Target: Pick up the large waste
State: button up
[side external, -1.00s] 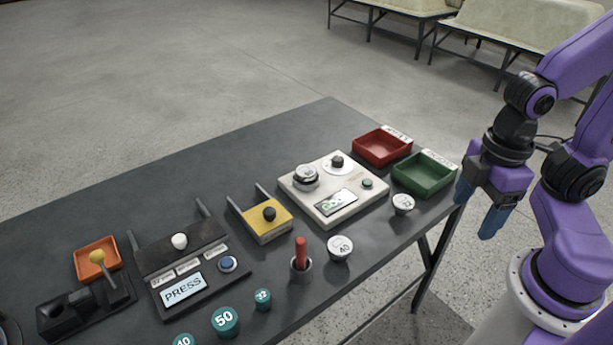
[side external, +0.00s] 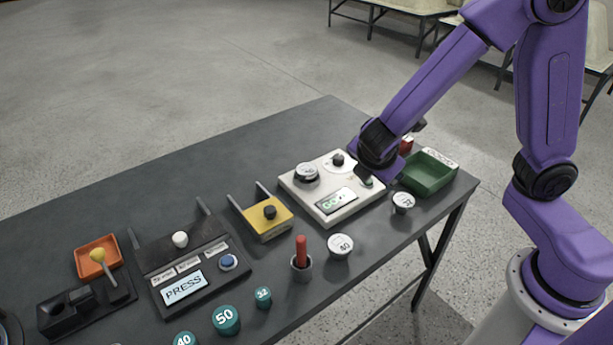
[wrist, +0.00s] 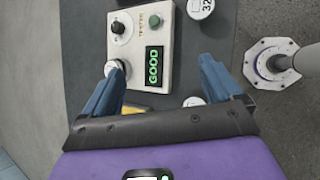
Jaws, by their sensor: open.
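Round grey-white waste pieces lie about: one marked 40 (side external: 340,247) on the table, a smaller one marked 32 (side external: 403,203), and one (side external: 307,173) seated at the left of the white tester (side external: 322,217). Teal pieces include one marked 50 (side external: 225,320). I cannot tell for sure which is the large waste. My gripper (wrist: 162,62) is open and empty above the tester, whose screen (wrist: 154,66) reads GOOD. In the wrist view the seated piece (wrist: 118,67) shows by the left fingertip, partly hidden. The side view hides most of the fingers.
A green tray (side external: 450,174) stands right of the tester; the red tray (side external: 406,143) behind is mostly hidden by my arm. A yellow fixture (side external: 268,230), a red-handled tool in a cup (side external: 301,255) and a black PRESS station (side external: 207,285) stand left. The back-left table is clear.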

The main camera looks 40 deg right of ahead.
jog(key=w+a+f+n+t+h, duration=0.1)
jog(key=w+f+n, duration=0.1)
jog(key=w, duration=0.3)
jog(key=w+a+f+n+t, duration=0.1)
jog(key=w+f+n, duration=0.2)
jog(key=w, duration=0.1)
jog(key=n+t, duration=0.3)
jog(key=n, duration=0.2)
send_near(306, 169)
jog(key=shift+f, duration=0.25)
jog(key=shift+w+d+f, duration=0.25)
jog(key=shift+w+f, duration=0.15)
jog(key=shift+w, duration=0.1)
jog(key=x, duration=0.6)
jog(key=shift+w+d, duration=0.1)
jog(key=shift+d, duration=0.2)
jog(key=c, duration=1.3)
jog(key=shift+c, duration=0.4)
jog(key=shift+r, duration=0.2)
